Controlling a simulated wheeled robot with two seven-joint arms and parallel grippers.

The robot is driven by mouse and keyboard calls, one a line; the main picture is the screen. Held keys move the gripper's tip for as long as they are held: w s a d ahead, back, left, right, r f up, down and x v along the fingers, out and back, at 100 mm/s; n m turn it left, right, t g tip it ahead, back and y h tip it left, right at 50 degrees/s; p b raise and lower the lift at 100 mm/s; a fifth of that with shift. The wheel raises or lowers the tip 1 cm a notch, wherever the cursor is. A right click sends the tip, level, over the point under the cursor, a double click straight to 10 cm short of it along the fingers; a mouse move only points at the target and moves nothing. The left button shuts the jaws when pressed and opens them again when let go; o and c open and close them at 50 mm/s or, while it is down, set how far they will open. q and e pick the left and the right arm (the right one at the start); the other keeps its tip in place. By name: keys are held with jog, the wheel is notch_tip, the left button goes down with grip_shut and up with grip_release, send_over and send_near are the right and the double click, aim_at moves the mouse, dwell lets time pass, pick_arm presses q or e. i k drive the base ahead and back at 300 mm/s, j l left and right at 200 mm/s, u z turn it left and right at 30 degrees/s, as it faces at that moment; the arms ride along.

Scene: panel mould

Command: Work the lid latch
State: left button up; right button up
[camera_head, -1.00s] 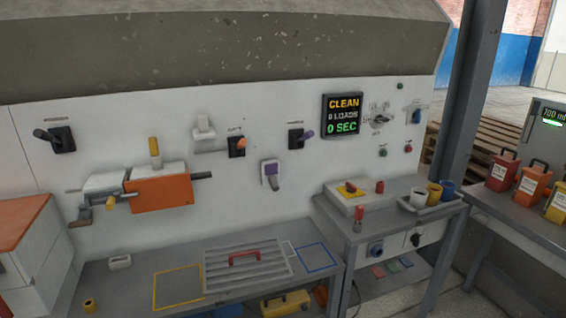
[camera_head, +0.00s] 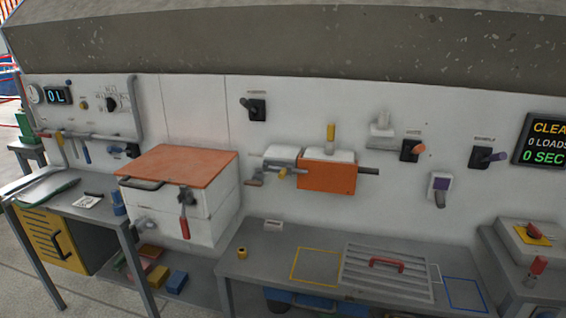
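A white box (camera_head: 160,208) with an orange-red lid (camera_head: 180,163) stands left of the middle. The lid lies flat on the box and looks closed. On the box's front is a latch (camera_head: 184,214) with a dark pivot near the lid's edge and a red grip hanging down. A dark bar handle (camera_head: 140,184) sits at the lid's front left edge. A small grey fitting (camera_head: 141,224) is low on the box's front. Neither of my grippers is in view.
A grey bench (camera_head: 330,300) with a slatted panel (camera_head: 390,274) and red handle runs right of the box. Levers and an orange block (camera_head: 327,174) project from the white wall. Coloured blocks (camera_head: 157,277) lie on a low shelf.

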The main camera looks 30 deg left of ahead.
aim_at(183, 222)
jog(key=u, duration=1.8)
